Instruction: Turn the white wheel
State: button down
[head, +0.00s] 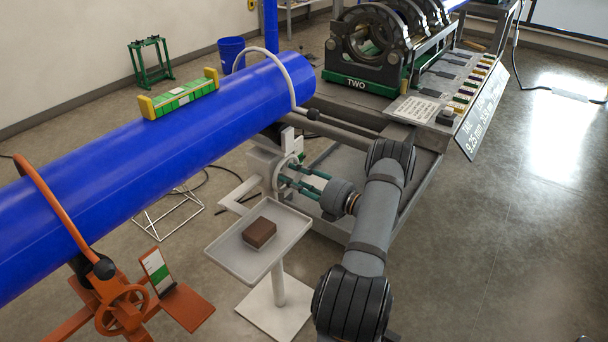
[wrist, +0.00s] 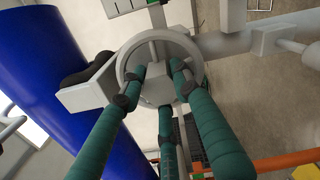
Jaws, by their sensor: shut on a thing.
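The white wheel (head: 277,172) is on the side of a white stand below the right end of the blue pipe (head: 215,125). In the wrist view, the wheel (wrist: 198,62) is a ring with spokes and a blocky hub. My gripper (head: 291,173) reaches it from the right in the head view. Its three green fingers, also in the wrist view (wrist: 157,86), are inside the ring, closed around the hub and inner spokes. The fingers hide part of the hub and the lower spokes.
A white tray (head: 247,262) with a brown block (head: 259,232) stands just below the wheel. An orange stand (head: 123,310) with its own wheel holds the pipe's left part. The fusion machine (head: 390,45) is on the cart at upper right. The right floor is clear.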

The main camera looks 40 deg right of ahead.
jog(key=shift+d+r, duration=0.1)
jog(key=c, duration=1.6)
grip_release()
jog(key=shift+o, duration=0.2)
jog(key=v, duration=1.2)
